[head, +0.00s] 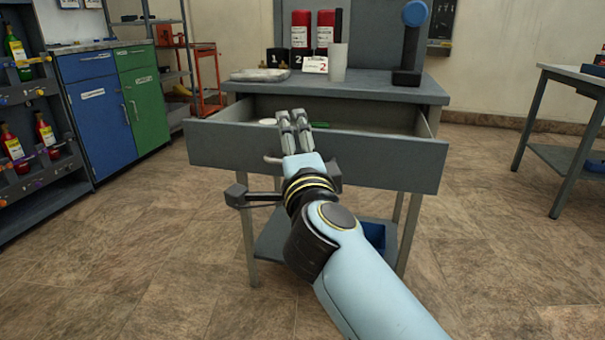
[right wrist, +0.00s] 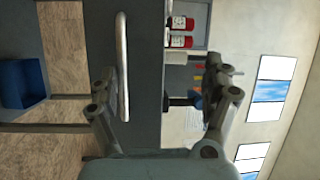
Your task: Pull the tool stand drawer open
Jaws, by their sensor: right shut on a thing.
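The grey tool stand (head: 435,92) faces me. Its drawer (head: 390,160) is pulled out, and its dark inside shows behind the front panel. My right gripper (head: 293,118) reaches the drawer front from the near side, with its fingers at the panel's top edge. It is shut on the drawer. In the right wrist view its fingers (right wrist: 160,82) lie on either side of the panel, and the pale bar handle (right wrist: 122,65) runs close beside one finger. In the head view my arm hides most of the handle. My left gripper is not in view.
On the stand top are two red bottles (head: 301,30), a pale cup (head: 338,62), a clear packet (head: 260,75) and an upright tool with a blue end (head: 414,14). A blue bin (head: 374,236) sits on the lower shelf. Blue and green cabinets (head: 98,125) stand left. Floor around is clear.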

